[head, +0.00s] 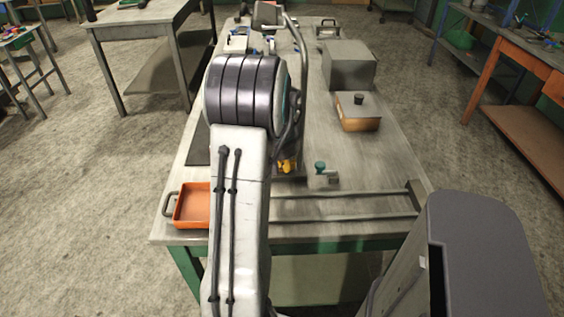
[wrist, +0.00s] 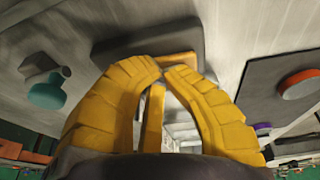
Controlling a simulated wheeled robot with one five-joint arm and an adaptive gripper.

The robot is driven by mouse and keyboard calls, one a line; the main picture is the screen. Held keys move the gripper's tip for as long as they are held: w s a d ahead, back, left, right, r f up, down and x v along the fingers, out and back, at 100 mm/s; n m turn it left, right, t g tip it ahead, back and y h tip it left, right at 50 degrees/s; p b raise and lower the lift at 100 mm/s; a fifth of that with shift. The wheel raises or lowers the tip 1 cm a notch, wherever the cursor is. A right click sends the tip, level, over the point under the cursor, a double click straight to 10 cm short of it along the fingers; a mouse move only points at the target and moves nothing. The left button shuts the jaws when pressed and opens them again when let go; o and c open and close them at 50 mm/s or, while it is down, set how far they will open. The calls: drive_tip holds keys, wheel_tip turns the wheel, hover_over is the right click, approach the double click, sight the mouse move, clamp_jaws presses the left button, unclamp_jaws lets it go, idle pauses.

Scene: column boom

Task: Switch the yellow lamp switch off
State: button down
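The yellow lamp switch shows in the wrist view as an orange-yellow piece (wrist: 181,61) on a dark grey plate (wrist: 130,43). It is just beyond my fingertips and partly hidden by them. My gripper (wrist: 163,69) has yellow fingers whose tips come almost together, with nothing seen held between them. I cannot tell whether the tips touch the switch.
A teal knob (head: 320,168) stands just right of my gripper. An orange tray (head: 192,207) lies left of my arm. A brown box with a black knob (head: 358,120) and a grey box (head: 350,66) stand farther back. In the wrist view, a red button (wrist: 300,83) is at right.

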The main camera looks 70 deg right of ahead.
drive_tip(key=shift+w+a+f, duration=0.15)
drive_tip(key=shift+a+f, duration=0.1)
drive_tip(key=shift+f, duration=0.1)
drive_tip(key=shift+w+a+r+b, duration=0.1)
drive_tip(key=shift+w+a+b, duration=0.15)
drive_tip(key=shift+w, duration=0.25)
drive_tip(key=shift+r, duration=0.1)
wheel_tip(320, 180, up, 5)
drive_tip(key=p, duration=0.3)
drive_tip(key=shift+w+d+p, duration=0.1)
drive_tip(key=shift+w+p, duration=0.05)
drive_tip(key=shift+p, duration=0.25)
drive_tip(key=s+b+v, duration=0.1)
drive_tip(key=b+v, duration=0.1)
drive_tip(key=v, duration=0.7)
drive_tip(key=c, duration=2)
unclamp_jaws()
drive_tip(key=shift+r, duration=0.1)
drive_tip(key=shift+w+d+r+p, duration=0.2)
drive_tip(key=shift+w+r+p, duration=0.2)
drive_tip(key=shift+r+p, duration=0.25)
clamp_jaws()
drive_tip(key=shift+f, duration=0.15)
